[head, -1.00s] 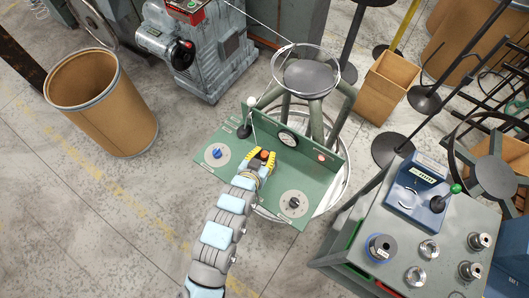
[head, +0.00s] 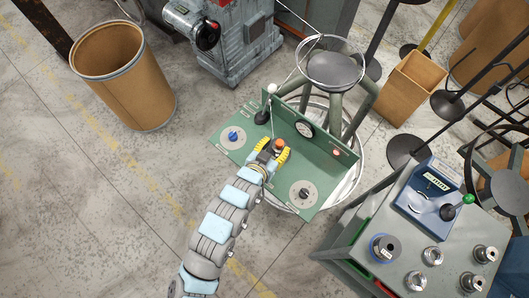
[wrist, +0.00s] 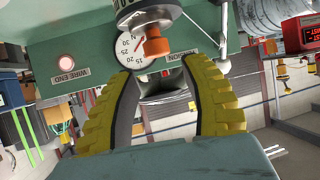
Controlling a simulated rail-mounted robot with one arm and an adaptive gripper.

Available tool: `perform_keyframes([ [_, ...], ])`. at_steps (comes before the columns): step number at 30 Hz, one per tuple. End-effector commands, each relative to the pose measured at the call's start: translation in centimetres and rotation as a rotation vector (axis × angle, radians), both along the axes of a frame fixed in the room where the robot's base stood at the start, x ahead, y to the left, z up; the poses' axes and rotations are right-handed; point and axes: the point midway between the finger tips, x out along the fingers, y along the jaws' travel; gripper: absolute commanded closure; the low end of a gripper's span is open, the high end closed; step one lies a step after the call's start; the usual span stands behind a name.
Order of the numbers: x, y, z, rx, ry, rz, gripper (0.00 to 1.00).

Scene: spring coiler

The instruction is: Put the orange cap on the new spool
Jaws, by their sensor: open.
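The orange cap (head: 279,143) sits above the green control panel's sloping desk, just beyond my fingertips. In the wrist view, which looks upside down, the orange cap (wrist: 156,42) is on a grey round flange (wrist: 146,18) with a dark ribbed part, maybe the spool; most of it is cut off by the frame. My gripper (head: 271,151) has yellow padded fingers. They are spread with nothing between them, and the cap is apart from them. In the wrist view my gripper (wrist: 161,75) shows both fingers curved inward. Which spool is the new one I cannot tell.
The green panel (head: 318,160) has a gauge, a blue knob (head: 233,135) and a black knob (head: 304,193). A wire runs from a white-tipped post (head: 271,90). A grey bench (head: 400,275) at right holds several spools. A brown drum (head: 130,85) stands left. Floor at lower left is clear.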

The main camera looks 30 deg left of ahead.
Motion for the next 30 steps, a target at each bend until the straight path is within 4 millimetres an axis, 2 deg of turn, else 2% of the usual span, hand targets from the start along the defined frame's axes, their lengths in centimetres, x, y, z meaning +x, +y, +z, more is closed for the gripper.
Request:
perform_keyframes([
  [21,-6.0,-0.1,3.2,0.001,0.004,0.003,0.54],
  [30,-7.2,-0.3,3.9,0.000,-0.001,0.001,0.54],
])
